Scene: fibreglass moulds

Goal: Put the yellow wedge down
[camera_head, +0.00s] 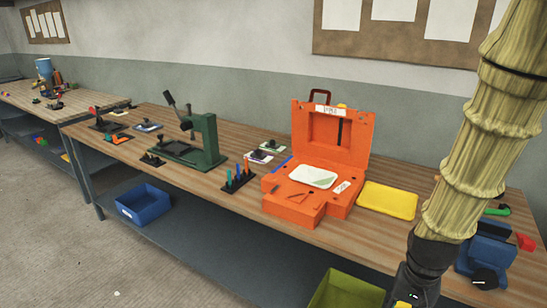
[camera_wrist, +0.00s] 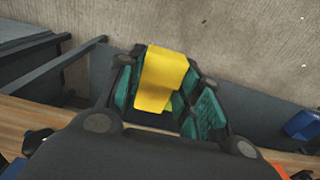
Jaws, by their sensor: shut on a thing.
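The yellow wedge (camera_wrist: 163,78) sits between the teal-padded fingers of my gripper (camera_wrist: 166,98) in the wrist view. My gripper is shut on it, and the wedge's upper part stands out past the fingertips. Behind it in that view are the grey lower shelf and the concrete floor. In the head view my arm comes down at the right, in front of the bench, and its end is cut off by the bottom edge. The wedge cannot be made out clearly there.
The wooden bench (camera_head: 240,206) holds an open orange case (camera_head: 290,207), a yellow tray (camera_head: 388,200), a green press (camera_head: 205,140) and a blue vise (camera_head: 484,255). A blue bin (camera_head: 143,204) is on the lower shelf (camera_head: 215,240). A green bin (camera_head: 345,290) is near my arm.

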